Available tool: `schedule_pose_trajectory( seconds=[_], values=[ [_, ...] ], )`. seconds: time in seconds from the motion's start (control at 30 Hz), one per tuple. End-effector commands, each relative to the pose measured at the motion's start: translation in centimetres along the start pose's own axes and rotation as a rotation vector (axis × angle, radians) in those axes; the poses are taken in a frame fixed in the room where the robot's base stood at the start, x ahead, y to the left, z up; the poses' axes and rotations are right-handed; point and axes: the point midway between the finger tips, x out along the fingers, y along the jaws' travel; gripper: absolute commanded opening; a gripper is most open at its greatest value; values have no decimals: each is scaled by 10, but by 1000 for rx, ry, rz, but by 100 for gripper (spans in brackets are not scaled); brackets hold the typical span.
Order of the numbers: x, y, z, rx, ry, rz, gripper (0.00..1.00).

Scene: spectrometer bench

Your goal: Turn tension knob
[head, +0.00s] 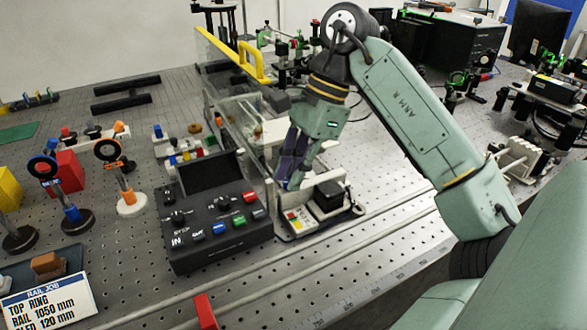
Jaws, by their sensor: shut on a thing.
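The carriage carries a black block (329,196) just right of the fingertips. A light plate with red, yellow and green patches (298,219) lies at its front left.
A black control box (215,222) with knobs and coloured buttons stands left of the carriage. The clear panel (238,128) and a yellow handle (252,63) rise close to my gripper's left. Ring stands (111,152) are farther left. The perforated bench right of the carriage is mostly clear.

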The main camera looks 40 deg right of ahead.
Motion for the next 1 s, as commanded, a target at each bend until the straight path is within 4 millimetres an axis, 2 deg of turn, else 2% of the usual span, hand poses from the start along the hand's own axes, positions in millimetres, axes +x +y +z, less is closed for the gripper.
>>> schedule_pose_trajectory(
  seconds=[0.2,0.23,0.33,0.67,0.77,1.0],
  values=[
    [-1,0,0,1,0,-3,0],
    [-1,0,0,1,0,-3,18],
    [0,0,0,1,0,-3,25],
    [-3,0,0,2,1,-1,25],
    [-12,0,-1,4,4,-2,25],
    [-50,0,0,5,5,-2,25]
  ],
)
